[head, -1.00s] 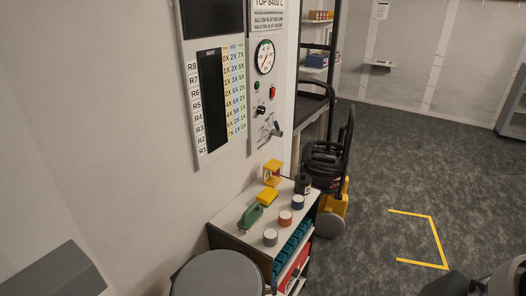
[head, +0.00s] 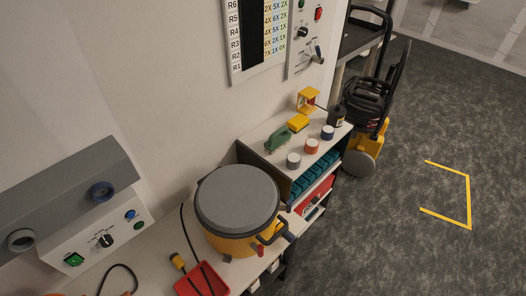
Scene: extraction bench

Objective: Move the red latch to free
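A yellow pot (head: 232,246) with a round grey lid (head: 237,197) stands on the white bench. A dark handle (head: 279,234) sticks out at its right front. A small red part (head: 260,250), which may be the red latch, shows low on the pot's front right, under this handle. It is too small to tell its position or any marking on it. Neither of my grippers is in view.
A red dustpan-like tray (head: 203,280) and a yellow-handled tool (head: 178,262) lie left of the pot. A control box (head: 98,238) stands at the left. A shelf with several small jars and a green tool (head: 278,140) stands behind. Open floor lies right.

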